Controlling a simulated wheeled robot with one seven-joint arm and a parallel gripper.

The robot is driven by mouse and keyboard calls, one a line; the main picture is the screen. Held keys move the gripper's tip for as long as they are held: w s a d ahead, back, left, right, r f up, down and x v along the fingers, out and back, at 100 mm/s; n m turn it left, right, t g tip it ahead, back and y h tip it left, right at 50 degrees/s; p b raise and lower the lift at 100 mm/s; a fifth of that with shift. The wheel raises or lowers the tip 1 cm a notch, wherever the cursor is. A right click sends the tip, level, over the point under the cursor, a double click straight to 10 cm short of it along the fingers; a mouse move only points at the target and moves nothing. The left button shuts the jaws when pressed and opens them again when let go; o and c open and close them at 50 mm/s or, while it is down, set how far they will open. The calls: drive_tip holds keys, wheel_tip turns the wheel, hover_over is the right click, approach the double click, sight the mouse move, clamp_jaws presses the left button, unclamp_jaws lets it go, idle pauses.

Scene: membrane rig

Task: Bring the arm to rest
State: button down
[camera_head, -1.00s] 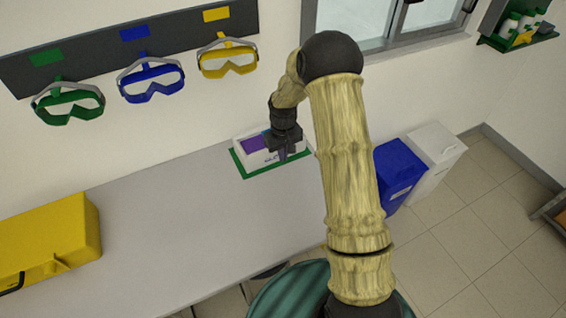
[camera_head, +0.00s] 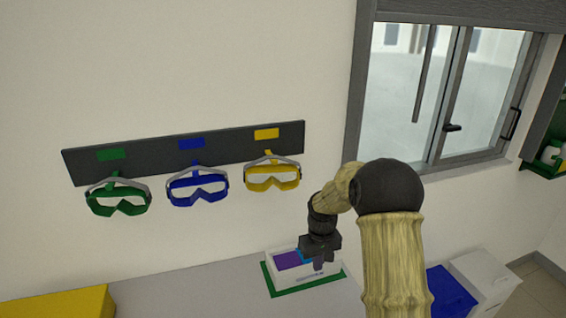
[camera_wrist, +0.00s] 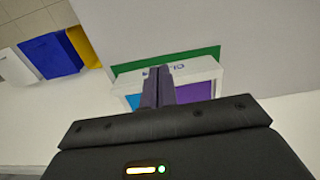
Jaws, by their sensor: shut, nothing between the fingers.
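My gripper (camera_head: 319,264) is at the end of my bent arm, in front of and above a white glove box (camera_head: 330,272) in the head view. Its two dark fingers are together with nothing between them, as the wrist view (camera_wrist: 158,72) shows. The glove box has purple and blue parts on top and sits on a green mat (camera_head: 283,292) on the table. The wrist view also shows the box (camera_wrist: 209,72), partly hidden behind the fingers. I cannot tell whether the fingertips touch the box.
Green (camera_head: 118,201), blue (camera_head: 198,190) and yellow goggles (camera_head: 272,180) hang from a dark wall rack (camera_head: 230,147). A yellow case (camera_head: 60,303) is at the lower left. Blue (camera_head: 450,291) and white bins (camera_head: 487,278) stand at the right below a window. The table between case and box is clear.

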drive_tip(key=s+r+m+t, duration=0.1)
drive_tip(key=s+r, duration=0.3)
drive_tip(key=s, duration=0.7)
drive_tip(key=s+r+m+t, duration=0.1)
drive_tip(key=s+r, duration=0.3)
drive_tip(key=s, duration=0.8)
drive_tip(key=shift+d+m+t, duration=0.3)
drive_tip(key=shift+d+m, duration=0.15)
drive_tip(key=shift+m, duration=0.05)
drive_tip(key=shift+r, duration=0.15)
